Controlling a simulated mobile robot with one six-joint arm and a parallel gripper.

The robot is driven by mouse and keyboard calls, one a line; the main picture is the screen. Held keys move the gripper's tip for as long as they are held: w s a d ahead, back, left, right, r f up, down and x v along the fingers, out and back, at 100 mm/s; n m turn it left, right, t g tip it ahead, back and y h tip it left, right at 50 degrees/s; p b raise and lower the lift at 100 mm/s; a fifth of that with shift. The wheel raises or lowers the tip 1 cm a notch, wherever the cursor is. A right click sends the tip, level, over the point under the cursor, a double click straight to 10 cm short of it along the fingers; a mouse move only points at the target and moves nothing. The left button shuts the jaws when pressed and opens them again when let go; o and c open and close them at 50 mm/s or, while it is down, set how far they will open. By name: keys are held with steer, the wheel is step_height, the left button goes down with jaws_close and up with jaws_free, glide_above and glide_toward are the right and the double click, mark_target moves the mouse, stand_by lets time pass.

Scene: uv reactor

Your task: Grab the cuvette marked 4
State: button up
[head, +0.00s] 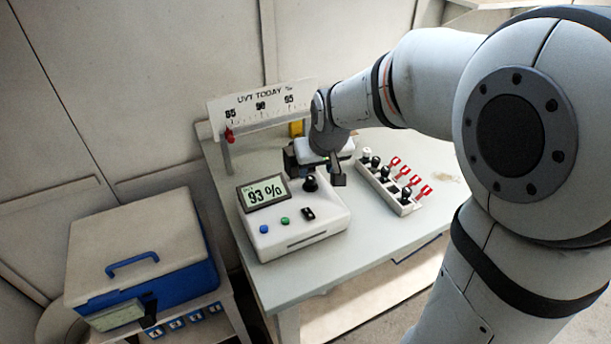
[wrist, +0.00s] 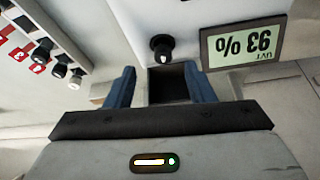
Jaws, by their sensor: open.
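I cannot make out a cuvette marked 4 in either view. My gripper (head: 314,170) is over the back of the white meter (head: 292,226), whose screen (head: 264,192) reads 93 %. In the wrist view my gripper (wrist: 160,76) has its two blue fingers apart. A dark square opening or block (wrist: 168,86) shows between them; I cannot tell which, and I see no cuvette held. The black knob (wrist: 162,48) lies just beyond the fingers, with the meter's screen (wrist: 247,43) to its right.
A white rack (head: 404,209) with black knobs and red tags stands right of the meter. A scale board (head: 262,106) marked UVT TODAY stands at the table's back. A blue box (head: 180,290) with a closed white lid sits at left, above small blue number labels (head: 197,316).

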mark_target(310, 179)
steer(key=x, duration=0.4)
steer(key=p+x, duration=0.1)
steer(key=x, duration=0.1)
steer(key=shift+w+a+f, duration=0.15)
steer(key=shift+w+a, duration=0.1)
steer(key=shift+a, duration=0.05)
steer(key=c, duration=1.1)
